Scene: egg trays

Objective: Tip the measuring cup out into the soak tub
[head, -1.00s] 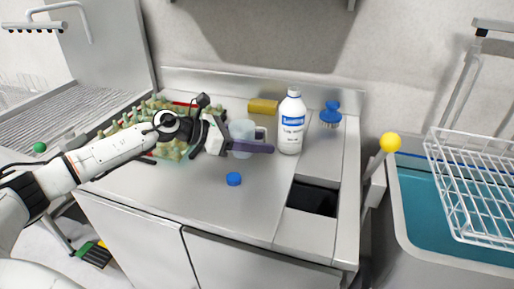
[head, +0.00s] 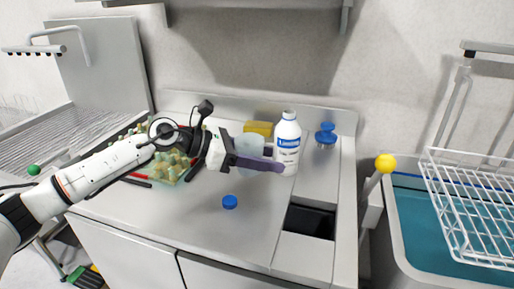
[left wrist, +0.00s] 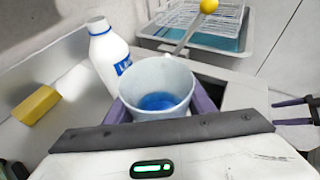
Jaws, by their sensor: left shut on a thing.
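My left gripper (head: 272,158) is shut on the measuring cup (head: 249,144), a pale translucent cup seen partly behind the fingers in the head view. In the left wrist view the cup (left wrist: 163,75) is upright between the purple fingers and holds blue liquid. It appears to be over the counter, near the bottle. The soak tub (head: 396,232), grey with teal liquid, stands at the right in the head view, well apart from the cup. My right gripper (left wrist: 290,112) shows at the right edge of the left wrist view, with its fingers apart; it is outside the head view.
A white bottle (head: 287,143) stands right beside the cup. A dark opening (head: 310,220), yellow-ball lever (head: 385,163) and wire basket (head: 470,200) lie towards or over the tub.

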